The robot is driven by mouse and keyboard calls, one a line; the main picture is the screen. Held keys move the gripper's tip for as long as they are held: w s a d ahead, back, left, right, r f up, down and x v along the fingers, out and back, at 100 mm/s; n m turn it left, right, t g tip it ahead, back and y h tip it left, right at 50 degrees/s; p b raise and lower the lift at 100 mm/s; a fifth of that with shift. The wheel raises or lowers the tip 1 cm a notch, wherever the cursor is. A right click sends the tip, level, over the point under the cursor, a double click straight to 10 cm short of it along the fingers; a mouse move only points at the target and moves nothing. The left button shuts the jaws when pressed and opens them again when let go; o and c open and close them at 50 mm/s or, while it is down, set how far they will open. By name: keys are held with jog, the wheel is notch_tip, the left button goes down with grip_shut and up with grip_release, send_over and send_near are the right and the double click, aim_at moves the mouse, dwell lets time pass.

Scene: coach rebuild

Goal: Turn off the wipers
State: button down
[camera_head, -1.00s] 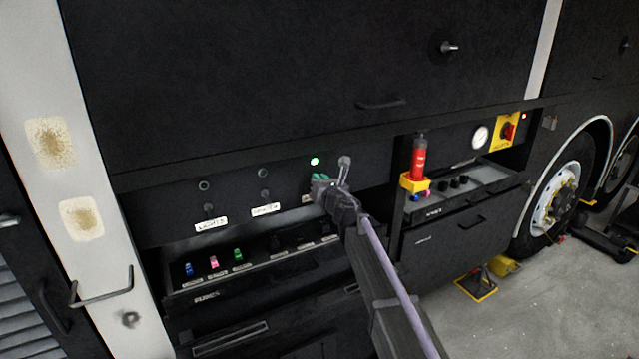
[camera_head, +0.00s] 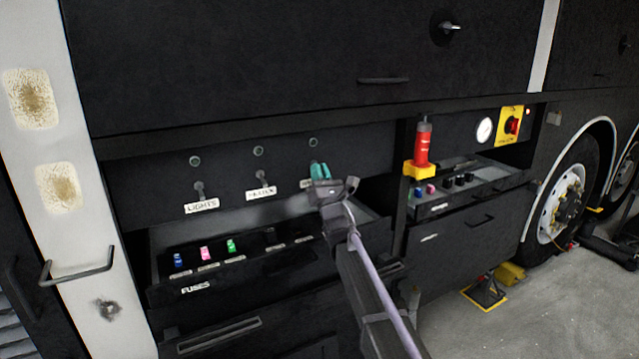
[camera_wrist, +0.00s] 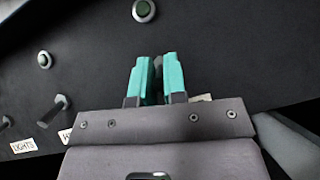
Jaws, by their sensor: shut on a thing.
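A dark panel carries a row of three toggle switches, each with a round lamp above and a white label below. The left label reads LIGHTS (camera_head: 202,205). The middle label (camera_head: 261,193) is hard to read. The right label (camera_head: 306,183) is mostly hidden by my gripper, so I cannot read WIPERS on it. My gripper (camera_head: 320,170), with teal fingers, is at the right switch. In the wrist view my gripper (camera_wrist: 156,75) is closed around a dark lever, mostly hidden between the fingers. The lamp (camera_head: 313,142) above it is dark, as are the other two lamps.
Below the panel is an open fuse drawer (camera_head: 195,289) with blue, pink and green fuses. To the right stand a red cylinder (camera_head: 421,143) in a yellow holder, another tray with knobs, a gauge (camera_head: 484,130) and a red-yellow rotary switch (camera_head: 512,126). A handle (camera_head: 78,266) sticks out at left.

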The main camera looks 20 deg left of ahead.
jog(key=shift+w+a+f+t+b, duration=0.1)
jog(key=shift+f+t+b, duration=0.15)
jog(key=shift+t+b, duration=0.3)
jog(key=shift+r, duration=0.1)
jog(key=c, duration=1.2)
grip_release()
jog(key=b+v, duration=0.8)
jog(key=v, duration=0.3)
jog(key=shift+w+a, duration=0.1)
jog(key=shift+w, duration=0.05)
